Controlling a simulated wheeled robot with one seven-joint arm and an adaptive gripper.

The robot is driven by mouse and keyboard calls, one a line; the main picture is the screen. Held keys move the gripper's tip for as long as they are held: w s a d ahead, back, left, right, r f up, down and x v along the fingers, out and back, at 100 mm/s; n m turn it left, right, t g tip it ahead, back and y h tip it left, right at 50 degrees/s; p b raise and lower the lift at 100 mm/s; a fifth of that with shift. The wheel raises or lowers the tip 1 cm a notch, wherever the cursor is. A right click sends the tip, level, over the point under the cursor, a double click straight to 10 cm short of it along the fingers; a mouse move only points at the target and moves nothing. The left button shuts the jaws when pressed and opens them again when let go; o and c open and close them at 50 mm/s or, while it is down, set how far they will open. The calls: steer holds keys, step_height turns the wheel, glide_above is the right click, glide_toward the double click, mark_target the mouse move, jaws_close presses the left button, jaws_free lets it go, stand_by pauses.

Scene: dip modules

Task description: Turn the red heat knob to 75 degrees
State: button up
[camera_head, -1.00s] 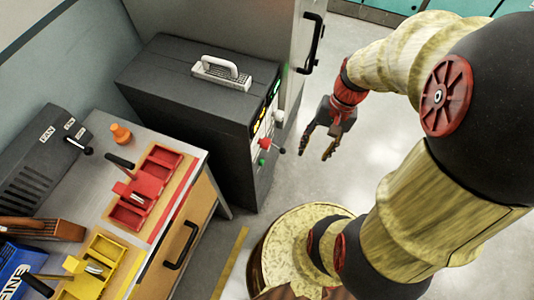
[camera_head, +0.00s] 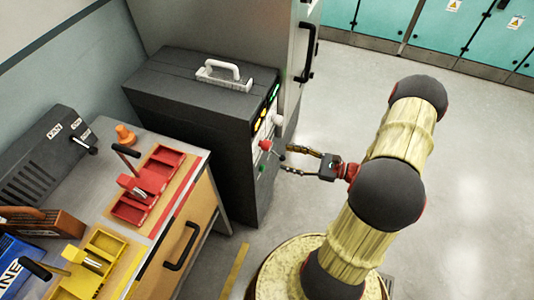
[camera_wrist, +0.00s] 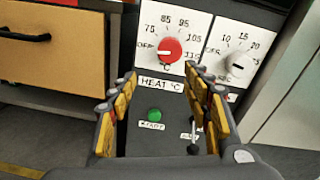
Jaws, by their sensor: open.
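The red heat knob (camera_wrist: 172,49) sits on a white dial marked OFF, 75, 85, 95, 105 and 115, above the label "HEAT °C". Its white mark appears to point left, toward OFF. The knob also shows in the head view on the dark machine's front (camera_head: 265,144). My gripper (camera_head: 285,159) is open and empty, facing the panel just right of the knob. In the wrist view, the fingers (camera_wrist: 160,76) are spread, with their tips just below the red knob in the picture; no contact is visible.
A white timer knob (camera_wrist: 237,64) is right of the heat knob. Below are a green start button (camera_wrist: 155,115) and a lever switch (camera_wrist: 194,125), partly behind the right finger. A bench with a red tray (camera_head: 130,210) stands left. The floor at right is clear.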

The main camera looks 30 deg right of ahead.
mark_target(266, 146)
steer(key=w+a+r+b, duration=0.1)
steer(key=w+a+b, duration=0.1)
steer(key=w+a, duration=0.2)
steer(key=w, duration=0.2)
steer(key=shift+w+r+t, duration=0.25)
steer(key=shift+w+t, duration=0.15)
steer(key=shift+c, duration=0.7)
steer(key=c, duration=1)
